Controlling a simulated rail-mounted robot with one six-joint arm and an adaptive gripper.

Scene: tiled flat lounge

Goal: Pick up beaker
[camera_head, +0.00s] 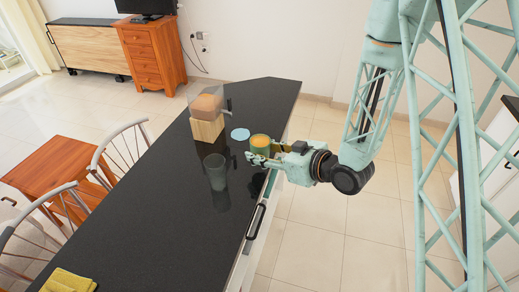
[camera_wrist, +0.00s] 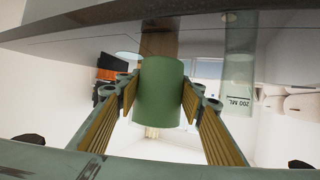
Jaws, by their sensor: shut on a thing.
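The clear glass beaker (camera_head: 216,172) stands upright on the black counter (camera_head: 150,215), apart from my gripper (camera_head: 256,158) and to its left and nearer the camera. In the wrist view the beaker (camera_wrist: 238,88) shows at the right with a "200 ML" mark, outside the fingers. My gripper is shut on a green cylindrical cup (camera_wrist: 160,92) with an orange-yellow top, seen between the two fingers. The cup also shows in the head view (camera_head: 260,141), at the counter's right edge. I cannot tell whether it touches the counter.
A wooden block with a clear upper part (camera_head: 207,128) stands behind the beaker, and a light blue disc (camera_head: 240,134) lies beside the cup. A yellow cloth (camera_head: 68,281) lies at the near end. The counter's middle is clear. Chairs (camera_head: 120,148) stand at the left.

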